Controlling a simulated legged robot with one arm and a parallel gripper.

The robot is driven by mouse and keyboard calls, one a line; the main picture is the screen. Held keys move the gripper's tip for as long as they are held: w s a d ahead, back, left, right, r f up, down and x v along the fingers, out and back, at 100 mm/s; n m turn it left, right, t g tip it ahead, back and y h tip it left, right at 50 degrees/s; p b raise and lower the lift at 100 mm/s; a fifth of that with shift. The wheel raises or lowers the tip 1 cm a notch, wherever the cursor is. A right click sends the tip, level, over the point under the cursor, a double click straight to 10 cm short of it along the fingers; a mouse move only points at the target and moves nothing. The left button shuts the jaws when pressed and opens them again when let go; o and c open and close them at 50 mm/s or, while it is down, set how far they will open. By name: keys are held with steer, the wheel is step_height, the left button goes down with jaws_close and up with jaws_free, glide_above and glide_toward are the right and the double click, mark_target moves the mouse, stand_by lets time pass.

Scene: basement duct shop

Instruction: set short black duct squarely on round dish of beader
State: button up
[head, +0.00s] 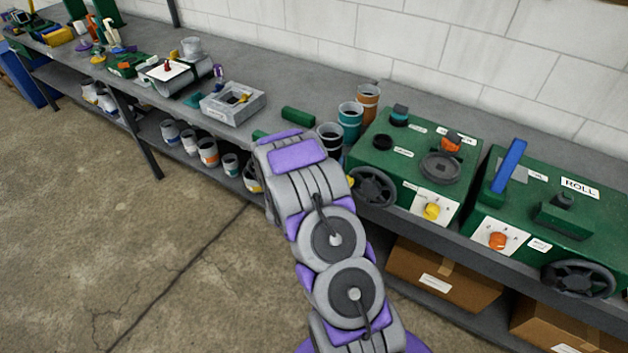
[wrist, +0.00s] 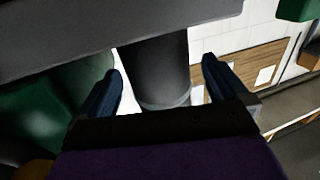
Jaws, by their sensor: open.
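The short black duct (head: 330,137) stands on the bench beside the green beader (head: 400,165), partly hidden by my arm. The beader's round dark dish (head: 440,167) is on top of it and looks empty. In the wrist view a dark cylinder with a grey band (wrist: 160,75), which looks like the black duct, is between the two fingers of my gripper (wrist: 163,77). The fingers are apart, with a visible gap on each side of the cylinder. In the head view my gripper's fingers are hidden behind my arm.
A teal duct (head: 350,117) and an orange duct (head: 368,97) stand just behind the black one. A green cylinder (head: 298,115) lies to the left. A second green machine (head: 550,215) with a blue lever is at the right.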

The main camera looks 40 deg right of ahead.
steer(key=p+v, duration=0.2)
steer(key=v, duration=0.9)
steer(key=w+a+r+y, duration=0.1)
steer(key=w+a+y, duration=0.15)
steer(key=a, duration=0.25)
steer(key=w+a+r+n+g+y, duration=0.1)
steer(key=a+y, duration=0.3)
steer(key=a, duration=0.1)
steer(key=w+a+r+y, duration=0.1)
steer(key=w+a+y, duration=0.15)
steer(key=a, duration=0.25)
steer(key=s+a+r+n+g+y, duration=0.35)
steer(key=s+a+r+y, duration=0.25)
steer(key=a, duration=0.4)
steer(key=s+r+n+g, duration=0.2)
steer(key=s+r, duration=0.1)
steer(key=s, duration=0.8)
steer(key=s+r+n+g, duration=0.2)
steer(key=s+r+g, duration=0.1)
steer(key=s, duration=0.8)
steer(key=s+r+n+g, duration=0.2)
steer(key=s+r+g, duration=0.1)
steer(key=s, duration=0.8)
steer(key=shift+s+d+r+h, duration=0.3)
steer(key=shift+d+r+h, duration=0.1)
steer(key=shift+r, duration=0.35)
